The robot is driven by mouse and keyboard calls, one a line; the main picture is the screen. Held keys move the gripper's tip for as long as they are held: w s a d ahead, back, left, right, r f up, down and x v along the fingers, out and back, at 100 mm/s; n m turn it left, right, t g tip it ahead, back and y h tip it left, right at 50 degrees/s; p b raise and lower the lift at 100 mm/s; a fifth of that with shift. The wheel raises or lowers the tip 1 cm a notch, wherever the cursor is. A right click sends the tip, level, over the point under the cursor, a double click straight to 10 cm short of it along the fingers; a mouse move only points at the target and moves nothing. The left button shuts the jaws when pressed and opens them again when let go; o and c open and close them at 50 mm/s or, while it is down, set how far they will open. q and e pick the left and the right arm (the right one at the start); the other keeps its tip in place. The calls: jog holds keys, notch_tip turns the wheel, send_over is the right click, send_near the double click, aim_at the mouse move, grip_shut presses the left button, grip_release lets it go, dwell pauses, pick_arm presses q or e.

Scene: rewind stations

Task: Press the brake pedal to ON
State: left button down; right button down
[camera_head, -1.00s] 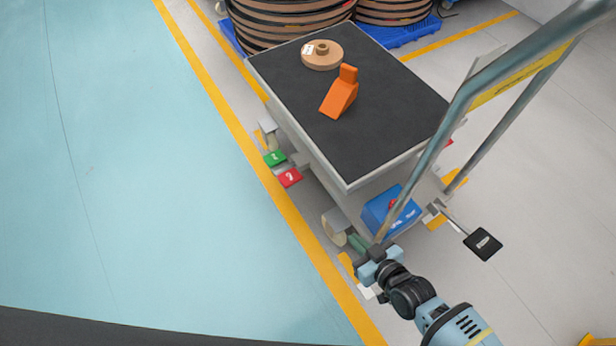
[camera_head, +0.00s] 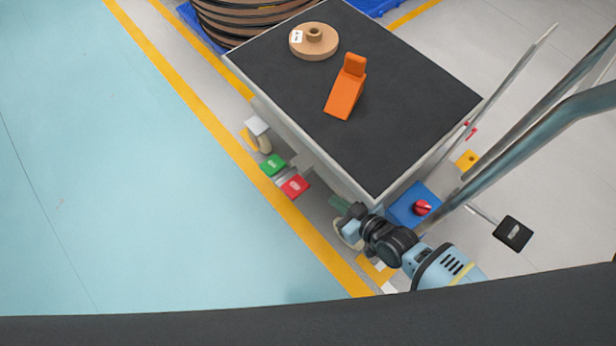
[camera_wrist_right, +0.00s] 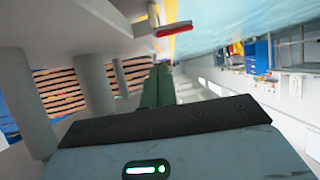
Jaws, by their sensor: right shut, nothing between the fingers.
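A green pedal (camera_head: 273,164) and a red pedal (camera_head: 295,186) stick out side by side low on the cart's left side. Their white labels are too small to read. My right gripper (camera_head: 338,203) is low beside the cart, nearer to me than the red pedal and apart from it. Its greenish fingers also show in the right wrist view (camera_wrist_right: 157,86), shut with nothing between them. A red pedal edge (camera_wrist_right: 174,29) shows above the fingers in that view. The green pedal is not clear there. My left gripper is not in view.
The cart (camera_head: 415,125) has a dark top bearing an orange wedge (camera_head: 345,88) and a cardboard reel (camera_head: 313,42). A blue box with a red knob (camera_head: 422,207), a metal handle (camera_head: 540,130) and a black pedal (camera_head: 513,233) are at the right. Floor left of the yellow line is clear.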

jog(key=shift+w, duration=0.15)
jog(key=b+x, duration=0.4)
jog(key=x, duration=0.6)
jog(key=shift+b, duration=0.4)
